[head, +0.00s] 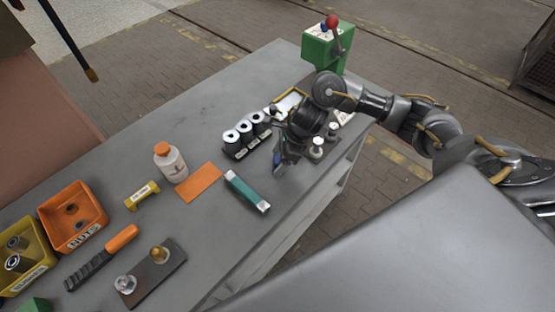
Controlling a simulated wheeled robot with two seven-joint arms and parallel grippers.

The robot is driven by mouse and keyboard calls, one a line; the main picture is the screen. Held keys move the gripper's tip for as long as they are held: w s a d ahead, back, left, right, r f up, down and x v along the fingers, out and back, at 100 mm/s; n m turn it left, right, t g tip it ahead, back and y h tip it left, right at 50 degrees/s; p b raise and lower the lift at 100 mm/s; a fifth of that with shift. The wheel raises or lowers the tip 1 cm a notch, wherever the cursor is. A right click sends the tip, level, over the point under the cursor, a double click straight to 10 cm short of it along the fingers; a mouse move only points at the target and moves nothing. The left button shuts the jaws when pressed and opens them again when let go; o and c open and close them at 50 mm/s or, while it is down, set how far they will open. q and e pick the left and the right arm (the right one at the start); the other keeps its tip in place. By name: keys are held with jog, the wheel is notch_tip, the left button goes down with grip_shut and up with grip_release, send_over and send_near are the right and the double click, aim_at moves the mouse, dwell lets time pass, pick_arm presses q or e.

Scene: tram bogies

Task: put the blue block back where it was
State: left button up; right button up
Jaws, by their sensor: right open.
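A small blue patch, which may be the blue block (277,159), shows at the fingers of my right gripper (281,165), low over the right part of the grey workbench (195,100). The gripper points down and is open. The gripper hides most of this spot, and I cannot tell whether the blue piece lies between the fingers or on the bench beside them. A teal bar with pale ends (246,191) lies on the bench, left of and below the gripper. My left gripper is not in view.
A rack of black-and-white rolls (245,135) stands left of my right gripper, and a plate with pale knobs (318,149) right of it. An orange mat (200,183), white bottle (171,163), orange bin (72,215) and file (102,257) are farther left. The bench's upper-left part is clear.

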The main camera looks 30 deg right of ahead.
jog(key=b+v, duration=0.1)
jog(key=v, duration=1)
